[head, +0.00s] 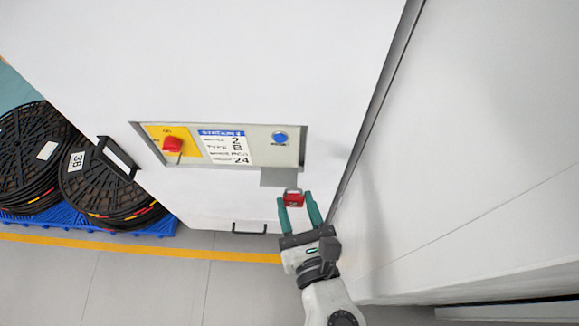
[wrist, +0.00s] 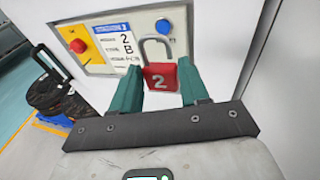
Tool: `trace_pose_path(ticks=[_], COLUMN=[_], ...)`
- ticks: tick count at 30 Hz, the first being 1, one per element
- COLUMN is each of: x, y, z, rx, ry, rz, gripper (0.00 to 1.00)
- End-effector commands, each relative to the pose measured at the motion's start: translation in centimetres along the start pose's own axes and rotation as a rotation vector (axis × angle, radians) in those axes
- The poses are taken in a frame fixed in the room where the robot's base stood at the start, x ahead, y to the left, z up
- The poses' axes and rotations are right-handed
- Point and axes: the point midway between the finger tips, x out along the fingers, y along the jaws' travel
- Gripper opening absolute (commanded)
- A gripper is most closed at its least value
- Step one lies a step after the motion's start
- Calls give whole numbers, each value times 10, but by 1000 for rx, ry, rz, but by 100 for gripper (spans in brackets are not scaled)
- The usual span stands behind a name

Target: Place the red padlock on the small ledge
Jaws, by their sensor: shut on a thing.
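The red padlock (head: 293,199) is between the green fingers of my gripper (head: 298,208), in front of the white cabinet. My gripper (wrist: 158,88) is shut on the padlock's body. The small grey ledge (head: 279,177) juts out below the right end of the control panel, just above and left of the padlock in the head view. The padlock looks apart from the ledge, but the gap in depth is hard to tell. The ledge is mostly hidden in the wrist view.
A dark handle (head: 117,158) sticks out at the cabinet's left. Black cable reels (head: 100,185) stand on a blue pallet (head: 160,228). A white wall (head: 480,130) rises close on the right.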

Motion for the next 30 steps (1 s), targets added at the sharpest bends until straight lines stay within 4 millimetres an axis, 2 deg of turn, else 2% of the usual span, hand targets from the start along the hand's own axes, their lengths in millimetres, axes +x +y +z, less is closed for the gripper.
trace_pose_path(ticks=[10,12,15,23,26,30], x=[84,96,112,130,140,142], y=[2,2,3,4,4,4], z=[-22,-40,-53,-67,-78,-99], rx=[1,-2,0,0,1,-1], ry=[-3,-1,-1,-3,-1,1], rz=[-3,-4,-4,-3,-3,-2], gripper=[8,8,8,8,8,8])
